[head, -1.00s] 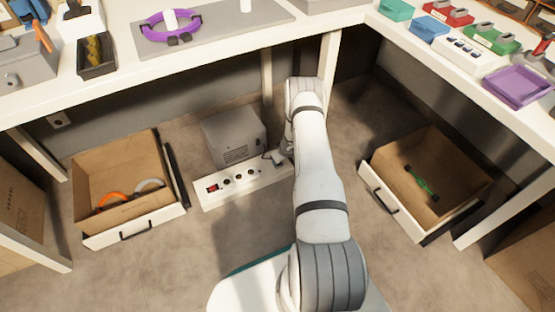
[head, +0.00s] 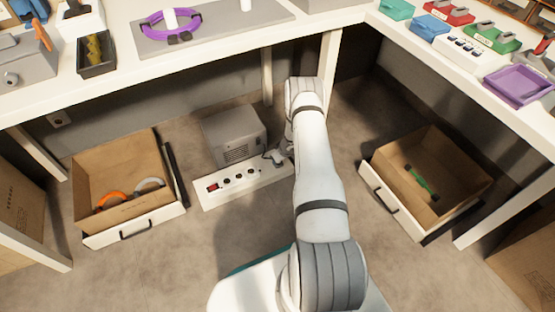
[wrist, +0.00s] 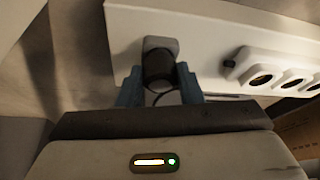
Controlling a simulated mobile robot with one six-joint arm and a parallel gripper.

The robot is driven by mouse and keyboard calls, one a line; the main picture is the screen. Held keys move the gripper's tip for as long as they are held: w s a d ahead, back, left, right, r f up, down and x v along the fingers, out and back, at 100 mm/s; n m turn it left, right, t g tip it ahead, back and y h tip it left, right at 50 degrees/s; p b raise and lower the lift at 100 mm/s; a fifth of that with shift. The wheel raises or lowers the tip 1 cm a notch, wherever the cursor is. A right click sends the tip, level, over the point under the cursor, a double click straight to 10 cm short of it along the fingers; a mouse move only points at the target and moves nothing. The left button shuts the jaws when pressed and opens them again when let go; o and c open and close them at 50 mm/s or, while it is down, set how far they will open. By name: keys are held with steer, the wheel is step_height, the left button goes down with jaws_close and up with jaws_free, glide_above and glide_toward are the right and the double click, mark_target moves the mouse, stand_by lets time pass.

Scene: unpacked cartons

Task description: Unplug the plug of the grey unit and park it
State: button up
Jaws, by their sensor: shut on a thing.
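The grey unit (head: 235,136) stands on the floor under the bench, behind a white power strip (head: 222,196). The strip has a row of dark round sockets and a red switch at its left end. My gripper (head: 273,157) is low over the strip's right part, just right of the unit. In the wrist view my gripper (wrist: 159,86) has its blue fingers on both sides of a dark plug (wrist: 159,66) with a thin dark cable below it. A light grey block (wrist: 160,43) shows behind the plug. I cannot tell whether the plug touches it. The strip's sockets (wrist: 262,79) lie to the right.
An open drawer (head: 135,225) with orange and grey curved things stands at left. Another drawer (head: 378,190) with a green thing stands at right. The white bench (head: 220,62) overhangs the back, with a leg (head: 327,65) behind my arm.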

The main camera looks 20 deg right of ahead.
steer(key=shift+f, duration=0.2)
steer(key=o, duration=1.1)
steer(key=shift+r, duration=0.1)
steer(key=shift+s+r, duration=0.1)
steer(key=shift+r, duration=0.3)
steer(key=p+v, duration=0.3)
steer(key=v, duration=0.4)
steer(key=shift+s+f, duration=0.1)
